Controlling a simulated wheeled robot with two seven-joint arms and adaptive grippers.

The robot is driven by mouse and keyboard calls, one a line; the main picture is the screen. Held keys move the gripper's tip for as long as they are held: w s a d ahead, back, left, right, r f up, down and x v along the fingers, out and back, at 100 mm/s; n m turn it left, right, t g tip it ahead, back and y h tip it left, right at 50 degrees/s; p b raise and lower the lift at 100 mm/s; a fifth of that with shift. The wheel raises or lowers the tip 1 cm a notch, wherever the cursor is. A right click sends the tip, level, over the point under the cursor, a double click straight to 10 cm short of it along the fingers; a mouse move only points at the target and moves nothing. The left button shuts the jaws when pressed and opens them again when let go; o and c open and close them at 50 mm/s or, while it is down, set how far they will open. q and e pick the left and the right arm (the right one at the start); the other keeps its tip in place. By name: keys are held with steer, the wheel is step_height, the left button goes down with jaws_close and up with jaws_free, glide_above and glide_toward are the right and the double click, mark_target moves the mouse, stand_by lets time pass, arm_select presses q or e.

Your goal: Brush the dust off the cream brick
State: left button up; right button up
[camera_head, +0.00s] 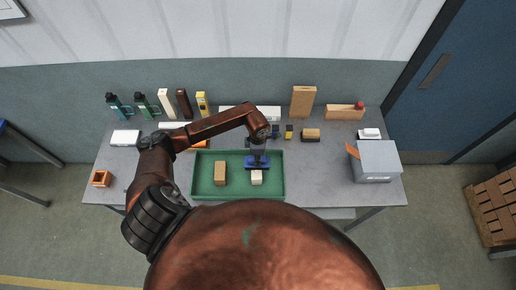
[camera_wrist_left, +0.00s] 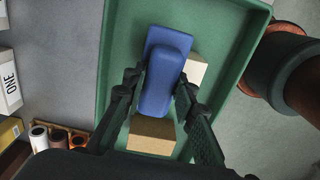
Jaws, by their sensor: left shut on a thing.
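The cream brick (camera_head: 257,178) lies in the green tray (camera_head: 238,194), right of the tan brick (camera_head: 220,173). My left gripper (camera_head: 257,152) is shut on a blue brush (camera_head: 250,163) just behind the cream brick. In the left wrist view the brush (camera_wrist_left: 160,85) sits between the fingers and partly covers the cream brick (camera_wrist_left: 196,70); the tan brick (camera_wrist_left: 152,136) also shows there. I cannot tell whether the brush touches the cream brick. Dust is too small to make out. My right gripper is not in view.
Bottles (camera_head: 146,105), upright boxes and a wooden block (camera_head: 303,101) line the table's back. The table (camera_head: 320,180) is bare between tray and grey box.

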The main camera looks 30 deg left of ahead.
arm_select(q)
step_height(320, 180, up, 3)
steer(key=shift+f+p, duration=0.2)
steer(key=shift+p, duration=0.35)
steer(key=shift+s+a+r+p, duration=0.1)
steer(key=shift+r+p, duration=0.2)
steer(key=shift+r, duration=0.3)
steer(key=shift+s+a+r+p, duration=0.1)
steer(key=shift+r+p, duration=0.15)
steer(key=shift+r, duration=0.7)
steer(key=shift+w+r+p, duration=0.1)
steer(key=shift+r+p, duration=0.25)
steer(key=shift+d+r+p, duration=0.15)
steer(key=shift+r+p, duration=0.2)
steer(key=shift+r, duration=0.45)
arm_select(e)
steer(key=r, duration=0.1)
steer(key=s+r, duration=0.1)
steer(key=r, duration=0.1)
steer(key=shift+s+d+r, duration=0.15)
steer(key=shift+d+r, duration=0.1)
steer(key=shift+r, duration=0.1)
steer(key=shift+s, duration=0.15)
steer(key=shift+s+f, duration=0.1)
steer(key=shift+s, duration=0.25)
